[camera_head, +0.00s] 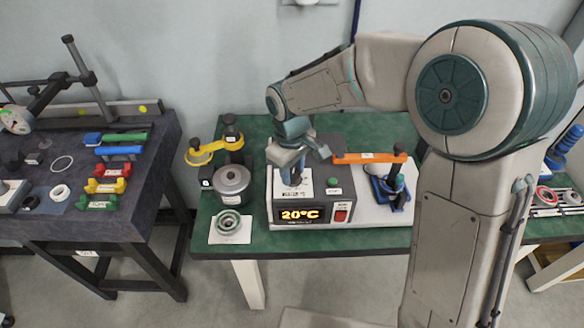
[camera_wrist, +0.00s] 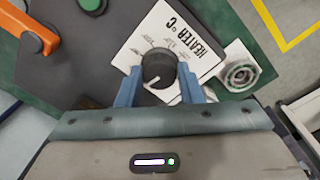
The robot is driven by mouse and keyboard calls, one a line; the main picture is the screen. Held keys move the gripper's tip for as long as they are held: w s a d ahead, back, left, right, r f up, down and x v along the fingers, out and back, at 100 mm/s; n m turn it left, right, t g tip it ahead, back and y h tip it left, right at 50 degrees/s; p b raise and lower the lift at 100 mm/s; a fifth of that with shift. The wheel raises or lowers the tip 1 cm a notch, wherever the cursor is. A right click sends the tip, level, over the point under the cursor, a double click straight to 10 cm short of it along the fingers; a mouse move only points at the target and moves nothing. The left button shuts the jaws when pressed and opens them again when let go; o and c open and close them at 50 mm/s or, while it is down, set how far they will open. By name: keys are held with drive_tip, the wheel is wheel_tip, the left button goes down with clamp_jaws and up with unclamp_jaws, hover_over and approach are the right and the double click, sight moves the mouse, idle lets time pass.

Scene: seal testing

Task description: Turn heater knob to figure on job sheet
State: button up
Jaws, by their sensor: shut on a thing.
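The heater box (camera_head: 318,158) stands on the green table, and its display (camera_head: 299,215) reads 20°C. The heater knob (camera_wrist: 159,70) is a dark round knob with a white pointer line, on a white dial plate (camera_wrist: 190,42) marked HEATER °C. The dial's small figures are too blurred to read. My gripper (camera_wrist: 159,82) is shut on the knob, with one blue finger on each side. In the head view my gripper (camera_head: 296,178) points down onto the box top and hides the knob. I cannot make out a job sheet.
Left of the heater are a metal pot (camera_head: 232,181), a ringed part on a white plate (camera_head: 231,225) and a yellow clamp (camera_head: 203,152).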

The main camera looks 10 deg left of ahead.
sight(292, 176)
drive_tip(key=shift+n, duration=0.9)
drive_tip(key=o, duration=1)
drive_tip(key=shift+c, duration=0.2)
drive_tip(key=shift+r, duration=0.15)
wheel_tip(292, 176, up, 14)
drive_tip(key=shift+s+a+f, duration=0.15)
drive_tip(key=shift+s+f, duration=0.05)
drive_tip(key=shift+s, duration=0.15)
drive_tip(key=s+d+f+m, duration=0.1)
drive_tip(key=s+d+m, duration=0.3)
drive_tip(key=d, duration=0.4)
drive_tip(key=s+d+f+m+t, duration=0.1)
drive_tip(key=s+d+f+m, duration=0.1)
drive_tip(key=s+d+m, duration=0.3)
drive_tip(key=s+d+f+m+t, duration=0.1)
drive_tip(key=s+d+m, duration=0.3)
drive_tip(key=d, duration=0.9)
drive_tip(key=shift+s+f+m, duration=0.35)
drive_tip(key=shift+s+m, duration=0.05)
drive_tip(key=shift+s, duration=0.1)
